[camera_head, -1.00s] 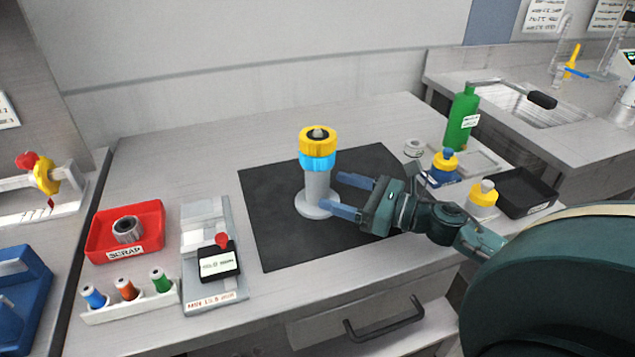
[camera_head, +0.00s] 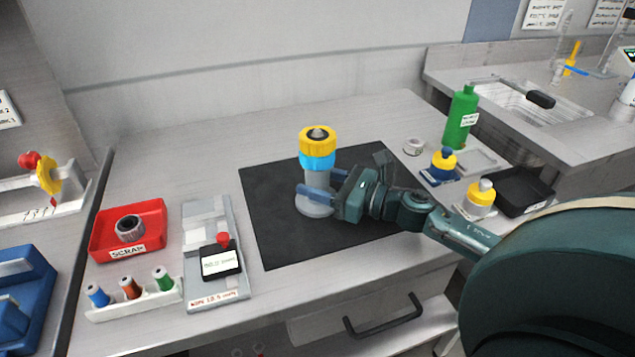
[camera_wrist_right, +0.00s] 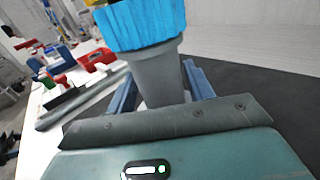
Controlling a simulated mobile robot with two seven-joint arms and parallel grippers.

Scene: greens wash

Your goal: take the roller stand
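The roller stand is a grey post (camera_head: 316,180) on a round grey base (camera_head: 312,206), with a blue ring (camera_head: 317,162) and a yellow knurled ring (camera_head: 318,140) at its top. It stands upright on the black mat (camera_head: 275,235). My right gripper (camera_head: 322,184) is low at the post, one finger on the near side and one behind it. In the right wrist view the post (camera_wrist_right: 160,75) stands between the two spread blue fingers (camera_wrist_right: 160,90); whether either touches it is unclear. My left gripper is out of view.
A green bottle (camera_head: 462,118), capped bottles (camera_head: 443,165) and a black tray (camera_head: 515,192) stand right of the mat. A red scrap bin (camera_head: 155,222), a spool rack (camera_head: 135,305) and a grey board (camera_head: 200,215) lie left. The mat's left part is clear.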

